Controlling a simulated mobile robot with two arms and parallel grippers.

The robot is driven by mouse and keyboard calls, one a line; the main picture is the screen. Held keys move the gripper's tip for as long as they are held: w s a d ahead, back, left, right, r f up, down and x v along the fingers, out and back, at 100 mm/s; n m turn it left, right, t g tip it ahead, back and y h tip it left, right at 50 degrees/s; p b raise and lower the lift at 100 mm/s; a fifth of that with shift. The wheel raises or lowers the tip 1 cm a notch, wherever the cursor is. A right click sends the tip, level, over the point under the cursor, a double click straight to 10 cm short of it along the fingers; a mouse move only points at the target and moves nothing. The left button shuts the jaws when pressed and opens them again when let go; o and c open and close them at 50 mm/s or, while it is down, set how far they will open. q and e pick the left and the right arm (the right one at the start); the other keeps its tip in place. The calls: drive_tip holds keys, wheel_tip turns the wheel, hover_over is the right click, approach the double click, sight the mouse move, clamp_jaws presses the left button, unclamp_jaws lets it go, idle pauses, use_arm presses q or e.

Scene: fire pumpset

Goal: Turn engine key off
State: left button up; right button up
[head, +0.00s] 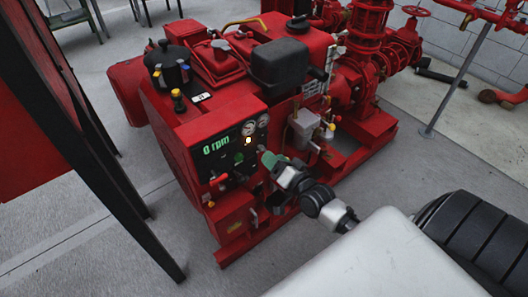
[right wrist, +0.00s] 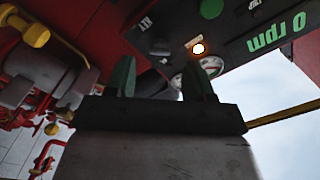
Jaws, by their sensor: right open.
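The red fire pumpset (head: 215,110) carries a dark control panel (head: 222,150) on its front. Its green display (head: 217,144) reads "0 rpm", beside gauges (head: 256,124) and a glowing lamp (head: 248,140). The display (right wrist: 270,35) and lamp (right wrist: 198,48) appear upside down in the right wrist view. A green round control (head: 239,158) sits below the lamp. I cannot make out the engine key for certain. My right gripper (head: 267,158) is at the panel's right edge in the head view. My left gripper is out of view.
A red-handled lever (head: 218,179) projects below the display. A grey box with yellow-tipped valves (head: 303,128) stands right of the panel. A dark-framed red structure (head: 75,110) rises at the left. Grey floor (head: 165,215) lies open in front of the pumpset.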

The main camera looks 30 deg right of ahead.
sight(264, 149)
drive_tip(key=w, duration=0.5)
drive_tip(key=shift+a+b, duration=0.2)
drive_tip(key=shift+b, duration=0.1)
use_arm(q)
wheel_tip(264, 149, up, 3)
use_arm(e)
drive_tip(key=c, duration=0.9)
